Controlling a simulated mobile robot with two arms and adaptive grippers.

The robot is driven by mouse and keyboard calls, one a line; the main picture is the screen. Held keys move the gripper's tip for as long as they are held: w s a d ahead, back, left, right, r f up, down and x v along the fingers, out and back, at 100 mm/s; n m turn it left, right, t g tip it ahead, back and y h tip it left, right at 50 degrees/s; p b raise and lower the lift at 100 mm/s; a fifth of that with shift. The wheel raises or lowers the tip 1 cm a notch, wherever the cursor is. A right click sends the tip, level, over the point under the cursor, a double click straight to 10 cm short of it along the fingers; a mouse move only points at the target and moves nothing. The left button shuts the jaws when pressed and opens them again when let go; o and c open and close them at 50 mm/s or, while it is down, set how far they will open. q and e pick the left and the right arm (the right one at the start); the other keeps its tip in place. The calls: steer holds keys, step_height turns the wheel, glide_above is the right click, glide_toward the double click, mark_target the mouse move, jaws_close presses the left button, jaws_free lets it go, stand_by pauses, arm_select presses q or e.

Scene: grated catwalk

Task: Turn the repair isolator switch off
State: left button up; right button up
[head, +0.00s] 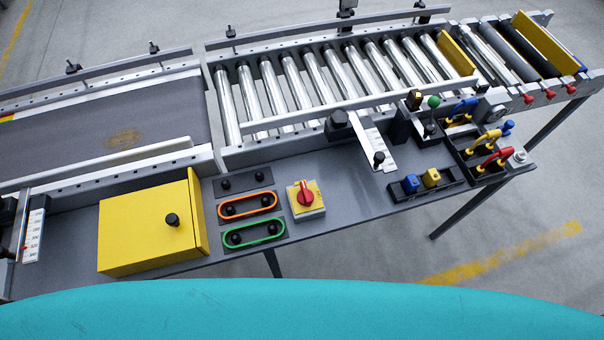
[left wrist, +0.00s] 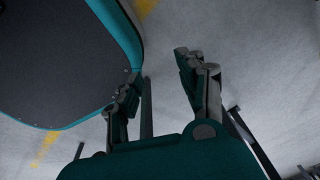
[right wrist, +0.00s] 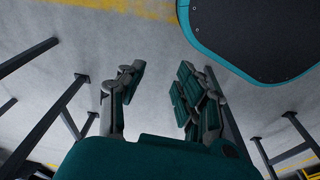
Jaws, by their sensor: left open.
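The repair isolator switch is a red rotary knob (head: 305,195) on a yellow plate over a pale box (head: 307,212). It stands on the grey control shelf in the head view, right of the orange and green framed panels. The knob's grip looks roughly upright in the picture. Neither gripper shows in the head view. In the left wrist view my left gripper (left wrist: 160,80) is open and empty above the floor. In the right wrist view my right gripper (right wrist: 158,85) is open and empty, its fingers apart.
A yellow box (head: 145,232) with a black knob stands left of the panels. The orange frame (head: 248,205) and green frame (head: 254,233) hold black knobs. A tray with blue and yellow blocks (head: 432,178) lies right. Rollers (head: 330,80) run behind. Table legs show in both wrist views.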

steer(key=w+a+r+p, duration=0.1)
steer(key=w+r, duration=0.5)
steer(key=r, duration=0.6)
step_height(320, 180, up, 37)
steer(key=n+g+p, duration=0.1)
steer(key=g+p, duration=0.1)
steer(key=p, duration=0.2)
glide_above(306, 191)
arm_select(q)
step_height(306, 191, up, 6)
steer(key=s+d, duration=0.1)
steer(key=s, duration=0.1)
steer(key=shift+s+d+g, duration=0.3)
steer(key=shift+s+d, duration=0.05)
arm_select(e)
step_height(306, 191, down, 16)
steer(key=shift+f, duration=0.1)
steer(key=shift+c, duration=0.2)
jaws_close()
